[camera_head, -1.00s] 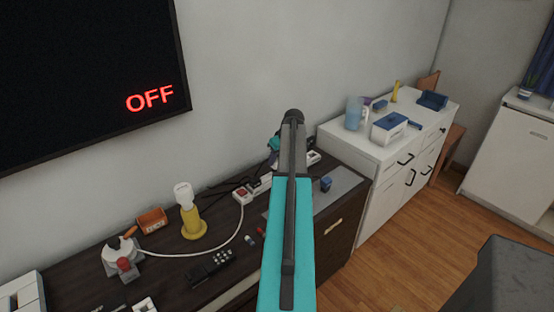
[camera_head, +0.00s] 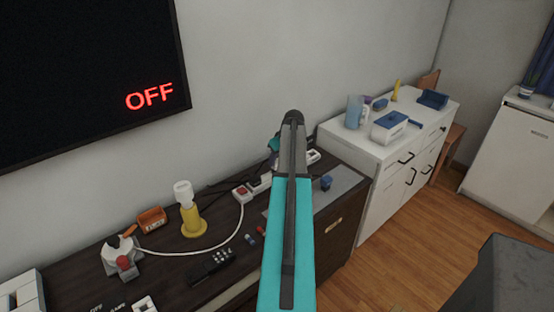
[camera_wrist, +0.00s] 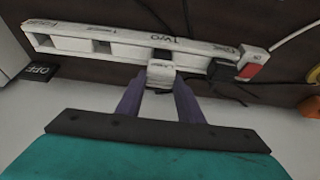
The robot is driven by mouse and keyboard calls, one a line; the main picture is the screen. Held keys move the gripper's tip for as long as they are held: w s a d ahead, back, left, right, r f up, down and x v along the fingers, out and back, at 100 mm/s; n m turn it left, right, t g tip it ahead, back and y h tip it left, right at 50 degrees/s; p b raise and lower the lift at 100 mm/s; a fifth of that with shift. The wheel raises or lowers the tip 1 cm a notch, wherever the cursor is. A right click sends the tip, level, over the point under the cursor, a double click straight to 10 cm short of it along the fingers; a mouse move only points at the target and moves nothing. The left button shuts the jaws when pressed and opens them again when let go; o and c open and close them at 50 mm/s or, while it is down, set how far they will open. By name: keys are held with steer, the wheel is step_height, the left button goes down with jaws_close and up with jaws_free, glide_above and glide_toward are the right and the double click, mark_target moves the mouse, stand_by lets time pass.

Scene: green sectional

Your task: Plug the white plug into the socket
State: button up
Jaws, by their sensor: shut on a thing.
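The white plug (camera_wrist: 160,75) is between the two purple-grey fingers of my gripper (camera_wrist: 160,98) in the wrist view. My gripper is shut on it. The plug is right at the near long side of a white power strip (camera_wrist: 125,45), in front of a dark socket opening (camera_wrist: 163,54). I cannot tell whether it is touching or partly inserted. In the head view the strip (camera_head: 261,183) shows beside my arm, which hides the plug and most of my gripper.
A red switch (camera_wrist: 250,70) and a black plug (camera_wrist: 222,70) are at the strip's right end. A white cable (camera_head: 225,243) crosses the dark cabinet top. The screen (camera_head: 85,75) reads OFF.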

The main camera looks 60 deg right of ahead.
steer(key=shift+f+b, duration=0.75)
steer(key=shift+f, duration=0.75)
stand_by(0.3)
steer(key=o, duration=1.2)
steer(key=shift+c, duration=0.2)
steer(key=shift+r, duration=0.15)
steer(key=b+v, duration=0.2)
steer(key=v, duration=1.1)
steer(key=shift+r, duration=0.25)
steer(key=shift+s+a, duration=0.1)
